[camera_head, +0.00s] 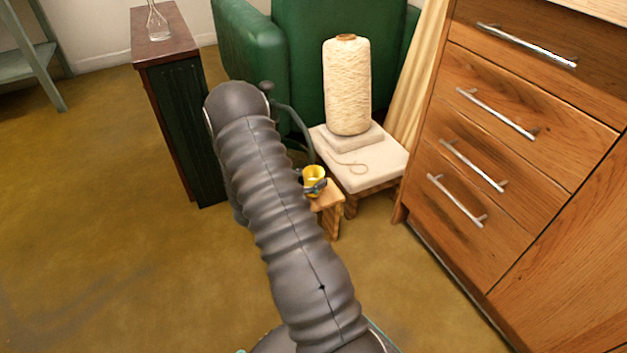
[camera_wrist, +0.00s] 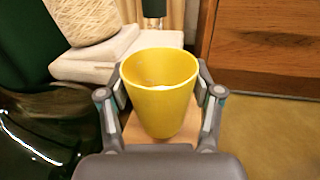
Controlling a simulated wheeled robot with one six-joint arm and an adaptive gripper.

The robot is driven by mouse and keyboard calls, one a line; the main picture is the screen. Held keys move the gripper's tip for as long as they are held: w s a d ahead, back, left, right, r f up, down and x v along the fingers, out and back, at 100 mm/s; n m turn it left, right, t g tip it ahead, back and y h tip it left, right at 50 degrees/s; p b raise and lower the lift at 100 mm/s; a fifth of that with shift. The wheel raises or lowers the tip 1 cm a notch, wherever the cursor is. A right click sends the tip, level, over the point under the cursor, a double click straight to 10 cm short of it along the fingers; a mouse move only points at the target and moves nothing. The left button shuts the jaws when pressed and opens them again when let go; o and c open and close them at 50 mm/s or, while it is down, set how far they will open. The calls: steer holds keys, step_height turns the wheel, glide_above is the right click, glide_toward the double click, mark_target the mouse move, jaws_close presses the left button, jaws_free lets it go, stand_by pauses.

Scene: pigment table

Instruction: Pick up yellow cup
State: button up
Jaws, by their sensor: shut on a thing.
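The yellow cup (camera_wrist: 160,105) stands upright between the two fingers of my gripper (camera_wrist: 162,100) in the wrist view, with a finger against each side. In the head view the cup (camera_head: 314,176) shows beside my arm, at a small wooden stool (camera_head: 328,205). A fingertip of my gripper (camera_head: 315,186) crosses the front of the cup there. My gripper is shut on the cup. My arm hides part of the stool, and I cannot tell whether the cup's base touches it.
A cream-cushioned stool (camera_head: 385,160) with a large cone of yarn (camera_head: 347,88) stands just behind. A wooden drawer cabinet (camera_head: 520,130) is at the right. A green armchair (camera_head: 300,50) is behind, and a dark side cabinet (camera_head: 180,110) is at the left. The left floor is open.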

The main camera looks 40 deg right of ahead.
steer(key=shift+r, duration=0.95)
steer(key=a+p, duration=0.1)
steer(key=a, duration=1.7)
steer(key=shift+w+f, duration=0.2)
steer(key=shift+w, duration=0.15)
